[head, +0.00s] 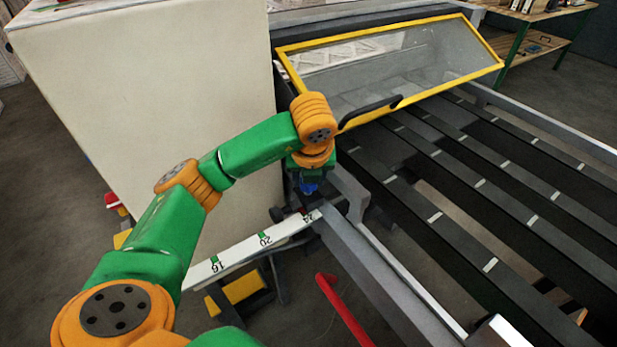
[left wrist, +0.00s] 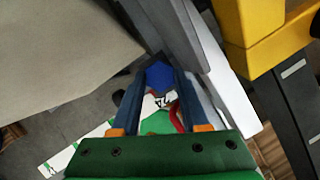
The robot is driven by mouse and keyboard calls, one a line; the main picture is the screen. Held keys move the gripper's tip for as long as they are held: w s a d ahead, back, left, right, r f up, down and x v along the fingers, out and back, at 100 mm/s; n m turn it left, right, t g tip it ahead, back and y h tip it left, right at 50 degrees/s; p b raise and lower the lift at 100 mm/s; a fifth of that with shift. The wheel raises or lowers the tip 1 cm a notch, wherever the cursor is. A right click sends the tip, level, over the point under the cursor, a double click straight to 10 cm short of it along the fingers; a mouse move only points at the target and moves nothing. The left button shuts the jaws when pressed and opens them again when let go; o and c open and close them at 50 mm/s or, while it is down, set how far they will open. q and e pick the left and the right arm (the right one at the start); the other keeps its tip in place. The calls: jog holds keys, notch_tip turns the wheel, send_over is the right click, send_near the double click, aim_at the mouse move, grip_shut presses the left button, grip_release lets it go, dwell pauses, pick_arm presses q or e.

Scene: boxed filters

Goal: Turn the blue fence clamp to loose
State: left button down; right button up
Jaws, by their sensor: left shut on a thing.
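The blue fence clamp (left wrist: 158,77) sits between the fingertips of my left gripper (left wrist: 158,88) in the left wrist view. The two dark fingers are closed on its sides. In the head view my left gripper (head: 305,185) reaches down at the far end of the white scale rail (head: 240,251), beside the grey fence. Only a small bit of blue shows there, so the clamp's turn angle cannot be told. My right gripper is out of view.
A yellow-framed clear guard (head: 400,65) with a black handle stands just behind and right of my left wrist. Dark slatted bars (head: 450,230) fill the right. A large cream cabinet (head: 150,100) stands left. A red bar (head: 343,310) lies in front.

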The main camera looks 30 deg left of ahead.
pick_arm(q)
jog(key=shift+c, duration=2)
grip_release()
jog(key=p+v, duration=0.2)
jog(key=v, duration=0.5)
